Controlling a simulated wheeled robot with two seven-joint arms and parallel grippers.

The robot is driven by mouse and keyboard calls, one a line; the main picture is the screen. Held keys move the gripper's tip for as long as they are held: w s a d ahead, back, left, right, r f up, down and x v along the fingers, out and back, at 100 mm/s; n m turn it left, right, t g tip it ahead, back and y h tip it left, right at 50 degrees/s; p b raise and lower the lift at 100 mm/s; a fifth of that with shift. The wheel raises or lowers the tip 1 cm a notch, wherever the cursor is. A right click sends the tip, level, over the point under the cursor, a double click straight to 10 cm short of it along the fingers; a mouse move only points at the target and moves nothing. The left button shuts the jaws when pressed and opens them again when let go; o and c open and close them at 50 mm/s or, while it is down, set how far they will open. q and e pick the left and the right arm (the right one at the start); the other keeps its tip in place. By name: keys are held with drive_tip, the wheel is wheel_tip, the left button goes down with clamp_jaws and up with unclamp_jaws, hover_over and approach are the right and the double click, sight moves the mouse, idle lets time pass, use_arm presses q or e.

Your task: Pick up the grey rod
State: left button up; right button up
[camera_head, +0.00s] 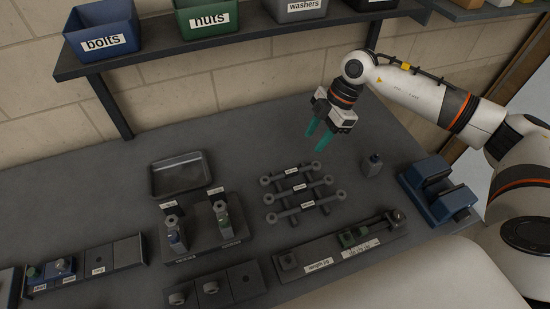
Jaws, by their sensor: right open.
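Three grey rods with ring ends lie across a dark rack on the bench: a far rod (279,178), a middle rod (286,194) and a near rod (292,214). Each carries a small white label too small to read. All three look grey, so I cannot tell which one the task names. My right gripper (315,145) is above and behind the rack, its teal fingers pointing down, open, with nothing between them. It is apart from the rods. My left gripper is not in view.
A small dark bottle (372,166) and a blue vise (437,190) stand right of the rack. A long jig (322,262) lies in front. A stand with two upright parts (201,248) and an empty tray (180,176) are left. A shelf (160,62) with bins hangs behind.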

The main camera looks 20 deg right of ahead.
drive_tip(key=p, duration=0.2)
approach(292, 171)
drive_tip(key=x, duration=0.2)
drive_tip(key=shift+s+a+f, duration=0.1)
drive_tip(key=shift+s+f, duration=0.1)
drive_tip(key=shift+f, duration=0.2)
drive_tip(key=shift+w+a+f+p, duration=0.1)
drive_tip(key=shift+a+f+p, duration=0.15)
drive_tip(key=shift+f+p, duration=0.2)
drive_tip(key=p+x, duration=0.1)
drive_tip(key=x, duration=0.2)
drive_tip(key=shift+w+a+f, duration=0.15)
drive_tip(key=shift+a+f, duration=0.05)
drive_tip(key=shift+f, duration=0.1)
drive_tip(key=shift+a+f, duration=0.1)
drive_tip(key=shift+f, duration=0.3)
drive_tip(key=shift+c, duration=0.3)
clamp_jaws()
